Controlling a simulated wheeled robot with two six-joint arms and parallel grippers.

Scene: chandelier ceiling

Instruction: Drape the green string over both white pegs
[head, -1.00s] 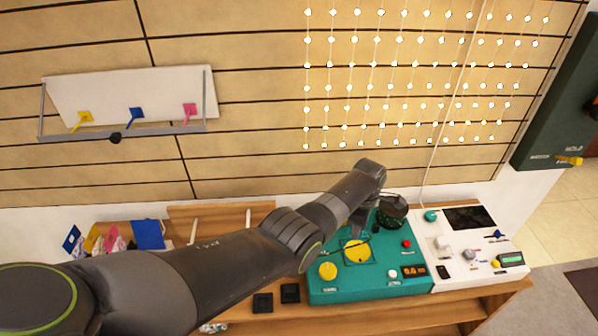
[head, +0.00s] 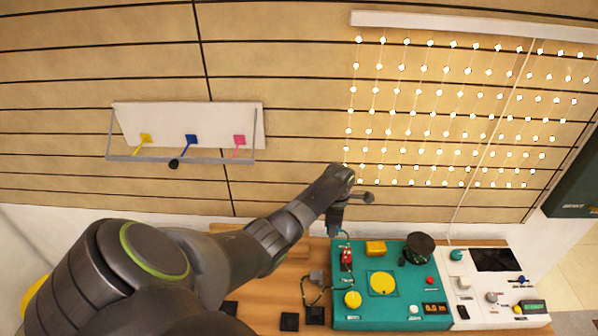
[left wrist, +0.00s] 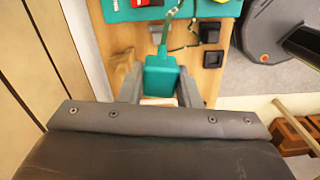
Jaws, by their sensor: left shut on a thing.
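My left gripper (head: 336,226) is above the rear left edge of the teal panel. In the left wrist view its two fingers (left wrist: 160,88) are shut on a teal block (left wrist: 161,74). A green string (left wrist: 173,28) runs from the top of this block and curves over the wooden bench. In the head view the string (head: 325,293) hangs in a loose loop beside the panel's left edge. I cannot make out the white pegs now; my left arm covers much of the bench's left part. My right gripper is not in view.
The teal panel (head: 398,312) carries a yellow dial, a yellow block (head: 375,248) and a dark round knob (head: 419,246). A white panel (head: 478,322) stands to its right. Black square pads (head: 289,321) lie on the bench. A wall rack (head: 185,157) hangs at the left.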

